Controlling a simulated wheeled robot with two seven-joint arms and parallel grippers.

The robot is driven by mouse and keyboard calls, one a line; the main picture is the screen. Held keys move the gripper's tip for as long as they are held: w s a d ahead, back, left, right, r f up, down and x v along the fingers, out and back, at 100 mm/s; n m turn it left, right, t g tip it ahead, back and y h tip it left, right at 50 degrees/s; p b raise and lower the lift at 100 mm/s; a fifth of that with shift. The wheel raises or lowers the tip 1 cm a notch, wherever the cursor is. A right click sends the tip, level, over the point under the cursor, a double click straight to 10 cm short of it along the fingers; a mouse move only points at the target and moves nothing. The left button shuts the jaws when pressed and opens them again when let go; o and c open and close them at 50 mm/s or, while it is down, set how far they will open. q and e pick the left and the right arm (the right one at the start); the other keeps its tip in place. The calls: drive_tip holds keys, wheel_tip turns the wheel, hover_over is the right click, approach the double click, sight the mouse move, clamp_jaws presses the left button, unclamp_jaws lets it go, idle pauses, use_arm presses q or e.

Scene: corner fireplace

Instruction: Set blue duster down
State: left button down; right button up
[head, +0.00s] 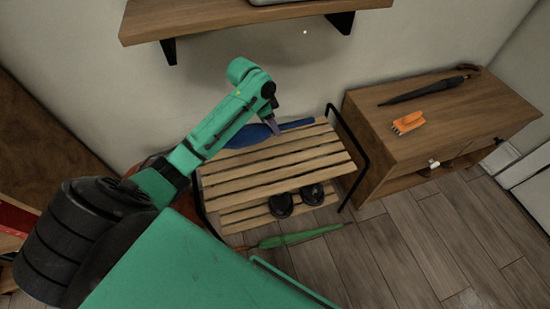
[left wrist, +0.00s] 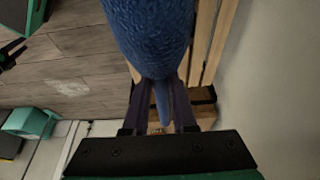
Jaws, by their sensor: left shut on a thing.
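The blue duster (head: 245,135) is at the back edge of the slatted wooden rack (head: 280,165), close to the wall. In the left wrist view its blue fluffy body (left wrist: 150,35) fills the top middle, and its thin handle runs between my fingers. My left gripper (head: 272,127) is shut on the duster; its fingers also show in the left wrist view (left wrist: 162,105). I cannot tell whether the duster touches the slats. My right gripper is not in view.
A wooden cabinet (head: 440,120) on the right bears a dark umbrella (head: 425,91) and an orange brush (head: 408,123). Dark shoes (head: 281,204) sit on the rack's lower shelf. A green umbrella-like item (head: 300,236) lies on the floor. A wall shelf (head: 240,20) hangs above.

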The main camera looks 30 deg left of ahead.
use_arm(q)
wheel_tip(320, 180, down, 19)
drive_tip(key=b, duration=0.5)
drive_tip(key=shift+r, duration=0.3)
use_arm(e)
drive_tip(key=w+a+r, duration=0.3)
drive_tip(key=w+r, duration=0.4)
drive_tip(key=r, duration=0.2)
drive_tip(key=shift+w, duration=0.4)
use_arm(q)
drive_tip(key=shift+s, duration=0.1)
drive_tip(key=c, duration=0.7)
unclamp_jaws()
